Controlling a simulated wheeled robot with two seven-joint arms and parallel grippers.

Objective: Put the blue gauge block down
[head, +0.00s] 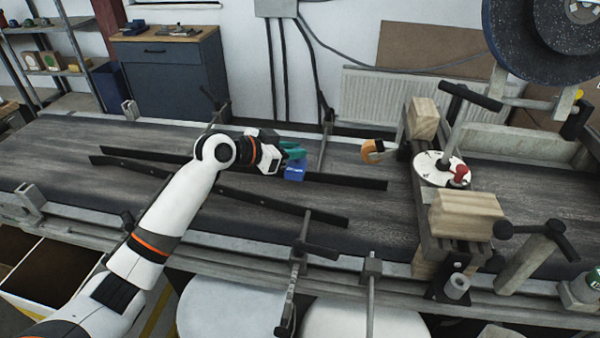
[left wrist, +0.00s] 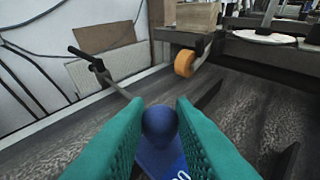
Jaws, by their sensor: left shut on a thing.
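The blue gauge block (head: 294,172) is below the fingertips of my left gripper (head: 292,152), over the conveyor belt between the two black guide rails. In the left wrist view, the green fingers of my left gripper (left wrist: 160,125) are shut on the round blue knob (left wrist: 159,124) on top of the block (left wrist: 165,160). White marks show on the block's face, partly cut off by the frame's lower edge. I cannot tell whether the block's underside touches the belt. My right gripper is not in view.
The dark conveyor belt (head: 70,145) runs across the scene. Black guide rails (head: 345,181) lie along it. An orange roller (head: 372,151) and wooden blocks (head: 466,214) stand to the right. Clamp posts with black handles (head: 318,248) rise at the belt's edges.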

